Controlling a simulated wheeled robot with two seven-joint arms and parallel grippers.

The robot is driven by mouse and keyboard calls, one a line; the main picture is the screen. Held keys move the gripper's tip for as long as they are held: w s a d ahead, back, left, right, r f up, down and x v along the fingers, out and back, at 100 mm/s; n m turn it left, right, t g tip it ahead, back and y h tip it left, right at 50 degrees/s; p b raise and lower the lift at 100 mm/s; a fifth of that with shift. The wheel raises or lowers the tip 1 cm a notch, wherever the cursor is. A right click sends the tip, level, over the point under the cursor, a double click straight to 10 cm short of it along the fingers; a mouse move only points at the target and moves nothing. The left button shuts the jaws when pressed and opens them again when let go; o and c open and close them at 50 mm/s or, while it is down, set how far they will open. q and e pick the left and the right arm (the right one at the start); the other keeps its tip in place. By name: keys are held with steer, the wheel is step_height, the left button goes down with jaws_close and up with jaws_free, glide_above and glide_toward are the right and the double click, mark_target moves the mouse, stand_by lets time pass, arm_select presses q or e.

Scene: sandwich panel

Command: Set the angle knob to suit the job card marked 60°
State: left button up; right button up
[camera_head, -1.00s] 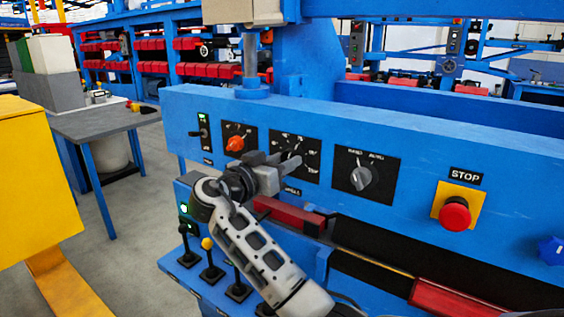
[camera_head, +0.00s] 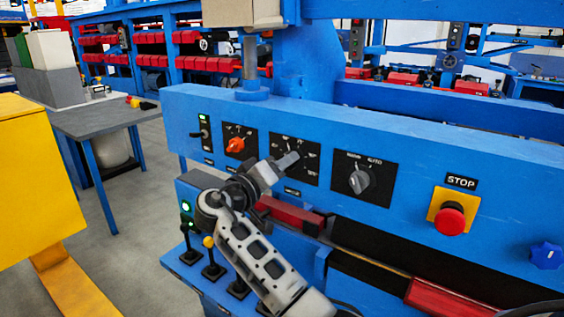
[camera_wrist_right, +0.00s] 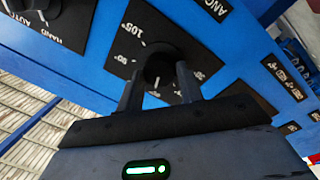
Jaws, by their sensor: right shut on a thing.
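My right gripper (camera_head: 288,160) reaches up to the black angle plate (camera_head: 309,172) on the blue panel and hides most of the knob there. In the right wrist view the dark round angle knob (camera_wrist_right: 157,68) sits between the two fingers of my right gripper (camera_wrist_right: 160,82), which are closed on its sides. The plate around it carries white degree marks, with 105° (camera_wrist_right: 128,32) readable at upper left. I cannot make out a job card marked 60°. My left gripper is not in view.
An orange knob (camera_head: 236,145) is left of the angle plate, and a grey HAND/AUTO knob (camera_head: 359,181) right of it. A red stop button (camera_head: 450,219) is farther right. Several levers (camera_head: 212,262) stand below. A red bar (camera_head: 290,214) runs under the panel.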

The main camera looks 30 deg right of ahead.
steer(key=shift+n, duration=0.4)
steer(key=o, duration=1)
steer(key=b+v, duration=0.2)
steer(key=v, duration=1.4)
steer(key=shift+f, duration=0.1)
